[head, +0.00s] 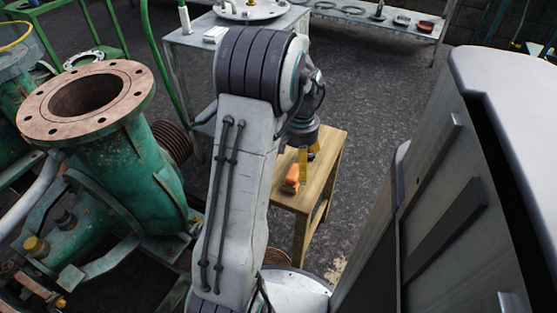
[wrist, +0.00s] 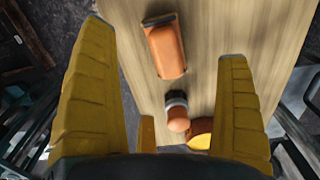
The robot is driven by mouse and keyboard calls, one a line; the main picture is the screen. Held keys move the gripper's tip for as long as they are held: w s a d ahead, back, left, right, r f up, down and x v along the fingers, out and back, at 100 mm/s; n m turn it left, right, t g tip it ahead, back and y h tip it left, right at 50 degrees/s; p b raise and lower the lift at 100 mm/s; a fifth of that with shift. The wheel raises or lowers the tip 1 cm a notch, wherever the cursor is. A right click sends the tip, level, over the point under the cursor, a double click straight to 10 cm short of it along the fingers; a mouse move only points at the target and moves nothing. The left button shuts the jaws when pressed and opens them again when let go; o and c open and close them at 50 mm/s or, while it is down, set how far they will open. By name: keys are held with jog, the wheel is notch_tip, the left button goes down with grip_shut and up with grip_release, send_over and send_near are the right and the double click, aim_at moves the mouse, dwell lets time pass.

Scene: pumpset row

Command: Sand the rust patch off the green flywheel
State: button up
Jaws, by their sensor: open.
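My gripper (head: 303,158) hangs over a small wooden stool (head: 325,165), pointing down. In the wrist view its two yellow fingers are spread wide, with nothing between their pads. An orange block with a dark end (wrist: 166,48) lies on the wood ahead of and between the fingers; it also shows in the head view (head: 290,180). Nearer the palm is a smaller orange piece with a dark top and pale collar (wrist: 176,112). A yellow-and-orange item (wrist: 201,136) is partly hidden by the right finger. I cannot make out a green flywheel or its rust patch.
A green pump with a rusty flange (head: 86,100) stands close on the left. A grey table (head: 290,22) is behind the arm, and a bench with rings (head: 375,20) is at the back. A grey cabinet (head: 450,180) blocks the right. Floor behind the stool is clear.

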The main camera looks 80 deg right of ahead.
aim_at(297, 175)
jog(key=shift+s+d+f+b, duration=0.1)
jog(key=shift+f+b, duration=1.3)
jog(key=shift+f, duration=2.5)
jog(key=c, duration=1.3)
jog(key=o, duration=0.8)
jog(key=shift+r, duration=0.25)
jog(key=shift+r+p, duration=0.55)
jog(key=shift+p, duration=0.1)
